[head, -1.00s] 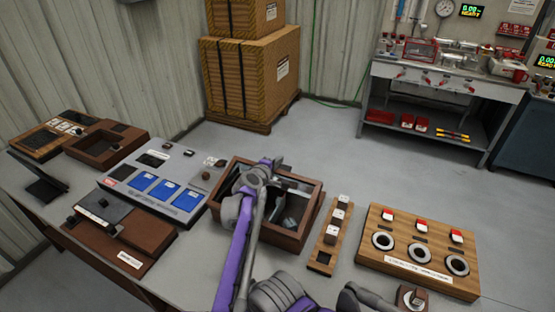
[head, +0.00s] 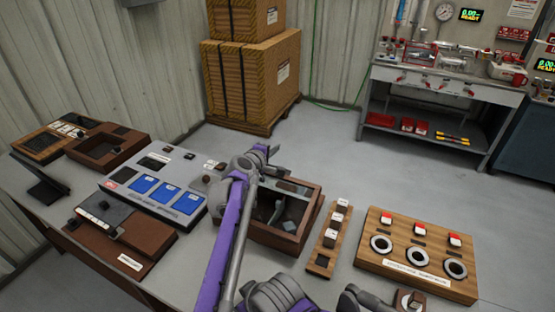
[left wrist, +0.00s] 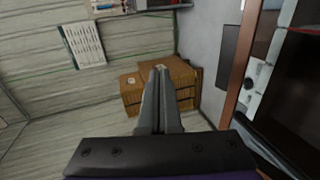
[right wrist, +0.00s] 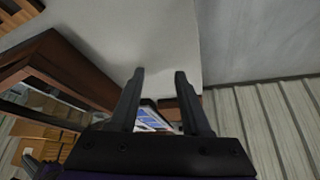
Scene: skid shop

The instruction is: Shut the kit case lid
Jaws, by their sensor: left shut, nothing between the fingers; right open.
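The kit case appears to be the dark brown wooden box (head: 277,238) in the middle of the bench in the head view. Its top is open and grey items show inside. I cannot clearly pick out its lid; my left arm covers the box's left part. My left gripper (head: 268,151) is over the far left edge of the box, apart from the items inside. In the left wrist view its fingers (left wrist: 159,72) are shut and empty. My right gripper (right wrist: 160,75) shows in the right wrist view, open and empty, with a brown wooden edge to its left.
A grey panel with blue squares (head: 188,209) stands close left of the box. A narrow wooden strip with switches (head: 319,263) and a wooden board with rings (head: 408,280) lie to the right. Crates (head: 250,85) stand on the floor beyond the bench.

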